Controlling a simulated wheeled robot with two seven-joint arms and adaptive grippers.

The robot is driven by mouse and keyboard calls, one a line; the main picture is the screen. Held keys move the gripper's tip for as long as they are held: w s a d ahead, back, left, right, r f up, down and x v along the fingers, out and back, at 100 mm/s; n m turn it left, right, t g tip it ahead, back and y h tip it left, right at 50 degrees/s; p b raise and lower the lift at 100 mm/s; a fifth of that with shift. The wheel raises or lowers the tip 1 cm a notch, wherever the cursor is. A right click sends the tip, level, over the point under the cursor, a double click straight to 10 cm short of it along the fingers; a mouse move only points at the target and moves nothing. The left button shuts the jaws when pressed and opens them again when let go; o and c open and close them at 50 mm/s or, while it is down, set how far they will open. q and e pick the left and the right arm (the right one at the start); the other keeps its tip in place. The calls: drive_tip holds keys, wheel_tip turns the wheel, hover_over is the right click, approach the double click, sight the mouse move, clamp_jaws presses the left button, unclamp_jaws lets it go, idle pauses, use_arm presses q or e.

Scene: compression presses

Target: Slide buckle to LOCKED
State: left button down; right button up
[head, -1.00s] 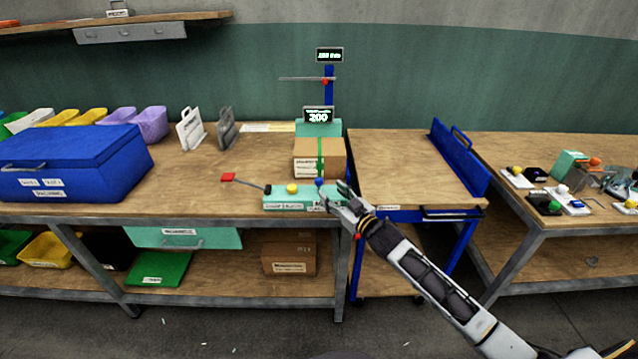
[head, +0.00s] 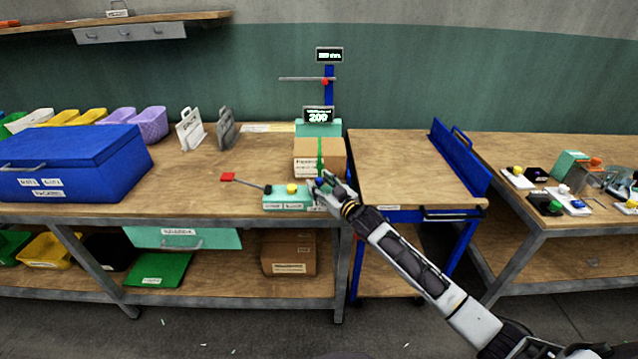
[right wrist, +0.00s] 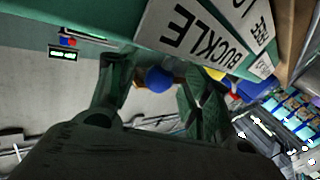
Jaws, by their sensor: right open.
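The green press base (head: 285,199) stands at the front edge of the bench, with a yellow knob (head: 292,188) on top and a red-ended lever (head: 228,177) reaching left. A white label reading BUCKLE (right wrist: 200,38) shows large in the right wrist view. The blue ball knob (right wrist: 158,79) lies between the two fingers of my right gripper (right wrist: 154,84), which is open; I cannot tell whether either finger touches it. In the head view my right gripper (head: 328,186) covers the right end of the base. My left gripper is not in view.
A cardboard box (head: 318,158) with a green strap stands just behind the base, close to my gripper. A display (head: 318,115) reads 200. A blue-framed cart (head: 405,170) with a clear top is at right. A blue case (head: 70,165) sits at left.

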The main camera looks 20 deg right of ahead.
drive_tip(key=shift+w+a, duration=0.2)
drive_tip(key=shift+w, duration=0.35)
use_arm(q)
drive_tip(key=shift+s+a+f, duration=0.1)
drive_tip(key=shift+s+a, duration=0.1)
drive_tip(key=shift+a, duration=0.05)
use_arm(e)
drive_tip(key=shift+w, duration=0.1)
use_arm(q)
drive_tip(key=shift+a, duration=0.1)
use_arm(e)
drive_tip(key=shift+c, duration=0.3)
